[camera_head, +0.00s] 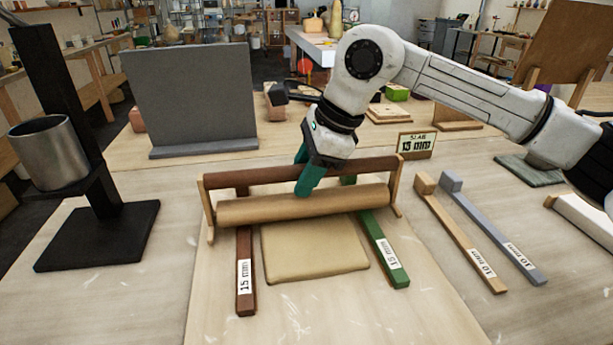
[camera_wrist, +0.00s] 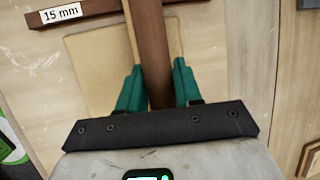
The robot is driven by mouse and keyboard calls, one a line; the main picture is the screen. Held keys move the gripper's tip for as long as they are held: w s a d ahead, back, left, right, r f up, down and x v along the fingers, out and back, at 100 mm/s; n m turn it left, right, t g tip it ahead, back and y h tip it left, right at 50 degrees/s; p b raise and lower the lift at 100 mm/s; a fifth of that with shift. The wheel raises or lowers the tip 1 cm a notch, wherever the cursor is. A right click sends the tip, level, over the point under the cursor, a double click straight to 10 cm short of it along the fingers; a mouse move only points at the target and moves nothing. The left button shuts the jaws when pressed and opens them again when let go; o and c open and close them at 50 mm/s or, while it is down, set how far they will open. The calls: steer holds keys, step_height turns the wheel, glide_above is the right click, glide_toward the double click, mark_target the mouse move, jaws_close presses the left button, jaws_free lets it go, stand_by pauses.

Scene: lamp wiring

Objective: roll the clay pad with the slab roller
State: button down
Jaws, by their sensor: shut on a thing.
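The slab roller (camera_head: 300,204) has a pale wooden cylinder between two end pieces and a dark brown handle bar (camera_head: 240,178) above it. My gripper (camera_head: 310,180) has its teal fingers closed around the bar. In the wrist view the bar (camera_wrist: 152,45) runs between both fingers (camera_wrist: 158,88). The tan clay pad (camera_head: 315,252) lies flat on the board, in front of the cylinder, and its far edge is hidden by the roller. A brown 15 mm strip (camera_head: 245,270) lies left of the pad and a green 15 mm strip (camera_head: 382,250) right of it.
A tan 10 mm strip (camera_head: 460,235) and a grey 10 mm strip (camera_head: 495,232) lie to the right. A metal cup (camera_head: 48,153) on a black stand is at left. A grey upright panel (camera_head: 190,98) and a slab sign (camera_head: 416,145) stand behind. The board in front is clear.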

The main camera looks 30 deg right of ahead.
steer(key=shift+w+d+f, duration=0.1)
steer(key=shift+w+d, duration=0.1)
steer(key=shift+w, duration=0.65)
steer(key=shift+w+d+f, duration=0.1)
steer(key=shift+w+d, duration=0.05)
steer(key=shift+w, duration=0.65)
steer(key=shift+s+a, duration=0.3)
steer(key=shift+s, duration=0.65)
steer(key=shift+s+a+r+b, duration=0.1)
steer(key=shift+s+a+b, duration=0.2)
steer(key=shift+s, duration=0.5)
steer(key=shift+s+a+r+b, duration=0.15)
steer(key=shift+s+b, duration=0.2)
steer(key=shift+s, duration=0.5)
steer(key=shift+s+a+f+b, duration=0.1)
steer(key=shift+s+a+b, duration=0.2)
steer(key=shift+s, duration=0.5)
steer(key=shift+s+a+f+b, duration=0.1)
steer(key=shift+s+a+b, duration=0.1)
steer(key=shift+s+b, duration=0.45)
steer(key=shift+s+a+f+b, duration=0.1)
steer(key=shift+s+a+b, duration=0.15)
steer(key=shift+s, duration=0.75)
steer(key=shift+s+a+b, duration=0.2)
steer(key=shift+s+b, duration=0.2)
steer(key=shift+s, duration=0.4)
steer(key=shift+s+a+r, duration=0.15)
steer(key=shift+s+a, duration=0.1)
steer(key=shift+s, duration=0.6)
steer(key=shift+r, duration=0.15)
